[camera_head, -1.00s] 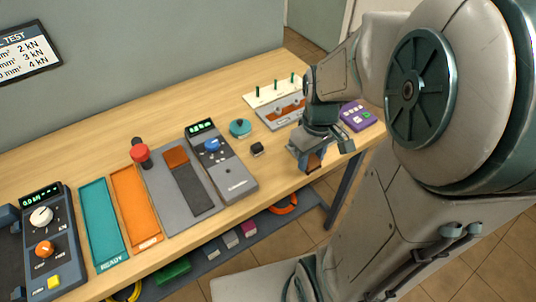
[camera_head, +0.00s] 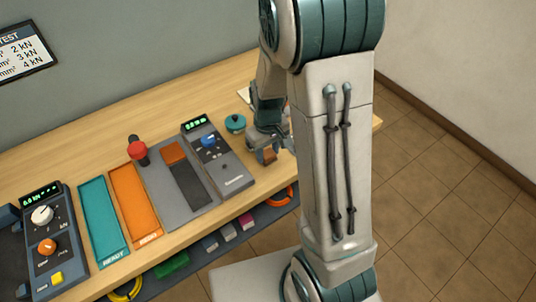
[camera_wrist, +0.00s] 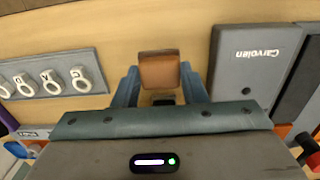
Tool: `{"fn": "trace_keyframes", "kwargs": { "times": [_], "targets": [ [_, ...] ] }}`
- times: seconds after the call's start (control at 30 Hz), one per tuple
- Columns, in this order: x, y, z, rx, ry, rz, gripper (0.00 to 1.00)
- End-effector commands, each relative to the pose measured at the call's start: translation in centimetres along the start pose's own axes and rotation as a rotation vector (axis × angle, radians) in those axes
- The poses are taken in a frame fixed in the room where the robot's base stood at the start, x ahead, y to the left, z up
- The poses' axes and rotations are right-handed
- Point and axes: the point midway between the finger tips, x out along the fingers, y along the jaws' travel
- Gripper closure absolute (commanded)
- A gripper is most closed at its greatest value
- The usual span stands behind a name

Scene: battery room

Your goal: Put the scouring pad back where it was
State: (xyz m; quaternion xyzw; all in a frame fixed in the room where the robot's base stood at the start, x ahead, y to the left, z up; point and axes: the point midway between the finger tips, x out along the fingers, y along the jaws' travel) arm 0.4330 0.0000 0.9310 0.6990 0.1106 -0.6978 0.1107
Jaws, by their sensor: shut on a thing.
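My gripper (camera_head: 264,148) is shut on a brown, block-like scouring pad (camera_wrist: 159,70). The pad sits between the two fingers in the wrist view, and it also shows small below the gripper in the head view (camera_head: 269,156). A dark part shows just below the brown face in the wrist view; I cannot tell whether it belongs to the pad. The gripper is over the right part of the wooden bench (camera_head: 240,72), right of the grey meter with the blue knob (camera_head: 232,170). I cannot tell whether the pad touches the bench.
A teal round pot (camera_head: 235,123) stands behind the meter. A grey board with white rings (camera_wrist: 55,82) lies left of the gripper in the wrist view. A teal tray (camera_head: 103,225), an orange tray (camera_head: 136,205) and a red-knobbed device (camera_head: 138,150) are farther left.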

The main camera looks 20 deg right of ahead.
Motion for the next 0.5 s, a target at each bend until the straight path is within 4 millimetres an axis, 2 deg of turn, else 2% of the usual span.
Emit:
{"fn": "trace_keyframes", "kwargs": {
  "times": [0.1, 0.2, 0.5],
  "targets": [
    [1.6, 0.0, 0.1, 0.001, -0.004, -0.001, 0.80],
    [2.4, 0.0, 0.1, 0.001, -0.003, -0.001, 0.80],
    [2.6, 0.0, 0.1, 0.000, 0.000, 0.000, 0.80]
  ]
}}
